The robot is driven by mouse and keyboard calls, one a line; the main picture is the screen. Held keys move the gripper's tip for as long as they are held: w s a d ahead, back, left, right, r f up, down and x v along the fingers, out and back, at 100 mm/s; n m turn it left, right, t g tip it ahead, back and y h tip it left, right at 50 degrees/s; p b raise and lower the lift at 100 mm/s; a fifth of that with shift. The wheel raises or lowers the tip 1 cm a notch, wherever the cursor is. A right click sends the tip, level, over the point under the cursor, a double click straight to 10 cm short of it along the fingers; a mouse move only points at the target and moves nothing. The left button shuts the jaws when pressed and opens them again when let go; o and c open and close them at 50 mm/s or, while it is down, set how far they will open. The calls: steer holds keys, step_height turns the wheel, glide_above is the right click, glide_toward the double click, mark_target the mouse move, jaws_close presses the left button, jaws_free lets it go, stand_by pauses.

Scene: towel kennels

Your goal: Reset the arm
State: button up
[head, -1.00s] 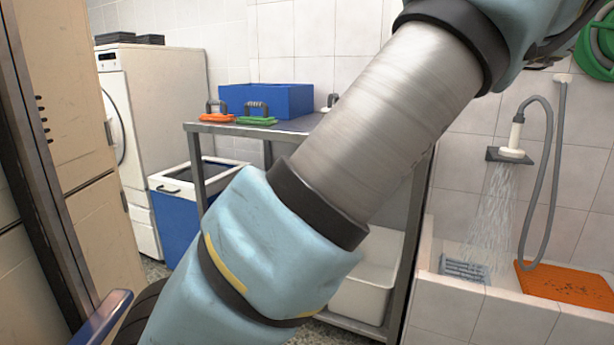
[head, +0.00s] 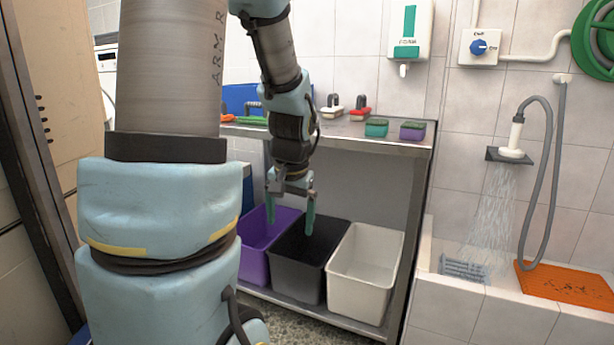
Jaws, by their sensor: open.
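My gripper (head: 291,213) hangs pointing down in the middle of the head view, in front of the steel table (head: 345,138). Its two green fingers are spread apart with nothing between them. The fingers show against the purple bin (head: 258,262) and the black bin (head: 300,268) on the table's lower shelf. My arm rises large at the left and bends over at the top of the picture. It hides part of the table's left side.
A white bin (head: 368,262) stands right of the black one. Brushes, including a red one (head: 360,114), and green (head: 376,128) and purple (head: 412,131) sponges lie on the table. At right, a shower head (head: 511,153) runs over a tub with an orange mat (head: 565,284).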

steer(key=s+a+f+n+g, duration=0.1)
steer(key=s+a+f+n, duration=0.2)
steer(key=s, duration=0.6)
step_height(320, 180, up, 20)
steer(key=p, duration=1.9)
steer(key=shift+w+h+p, duration=0.2)
steer(key=shift+h+p, duration=0.2)
steer(key=shift+d, duration=0.1)
